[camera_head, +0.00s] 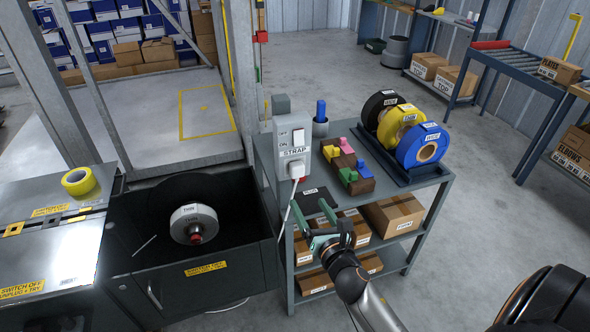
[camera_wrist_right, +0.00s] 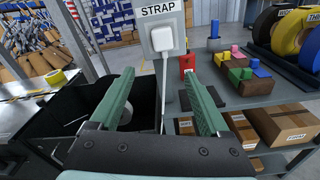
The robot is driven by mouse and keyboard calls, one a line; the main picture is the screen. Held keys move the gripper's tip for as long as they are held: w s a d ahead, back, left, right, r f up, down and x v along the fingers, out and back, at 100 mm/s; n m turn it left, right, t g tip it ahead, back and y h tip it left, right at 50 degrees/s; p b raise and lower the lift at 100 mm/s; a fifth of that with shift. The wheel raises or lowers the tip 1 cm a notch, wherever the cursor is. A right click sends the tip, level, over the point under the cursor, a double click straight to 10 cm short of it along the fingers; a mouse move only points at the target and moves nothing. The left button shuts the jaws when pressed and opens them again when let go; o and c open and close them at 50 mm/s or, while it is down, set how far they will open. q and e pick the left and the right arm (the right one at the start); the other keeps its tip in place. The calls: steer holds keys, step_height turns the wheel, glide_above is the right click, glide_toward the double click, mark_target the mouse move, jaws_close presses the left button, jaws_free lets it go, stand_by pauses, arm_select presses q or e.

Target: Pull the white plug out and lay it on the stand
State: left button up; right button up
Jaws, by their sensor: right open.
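The white plug (camera_head: 297,171) sits in the socket of the grey panel marked STRAP (camera_head: 291,140), with a white cord hanging down from it. It also shows in the right wrist view (camera_wrist_right: 168,42), beyond and above my fingertips. My right gripper (camera_head: 311,210) has green fingers spread apart with nothing between them. It is below and in front of the plug, over the near left part of the grey stand (camera_head: 432,178). A dark pad (camera_head: 313,203) with a small white label lies on the stand's top, partly hidden by the gripper. My left gripper is out of view.
Wooden blocks with coloured pieces (camera_head: 348,166) and black, yellow and blue rolls (camera_head: 407,130) stand on the stand. Boxes (camera_head: 393,214) fill the lower shelves. A black bin (camera_head: 240,248) holding a white reel is at left.

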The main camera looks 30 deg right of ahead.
steer(key=r+n, duration=0.1)
steer(key=w+d+n, duration=0.1)
steer(key=shift+w+r+n, duration=0.1)
steer(key=shift+r+n, duration=0.3)
steer(key=shift+w+t, duration=0.1)
steer(key=shift+t, duration=0.2)
steer(key=shift+b+x, duration=0.4)
steer(key=shift+x, duration=4.05)
steer(key=shift+c, duration=0.4)
jaws_close()
glide_toward(298, 173)
steer(key=x, duration=0.3)
steer(key=shift+w+d+p, duration=0.15)
steer(key=shift+w+p, duration=0.1)
steer(key=shift+p, duration=0.1)
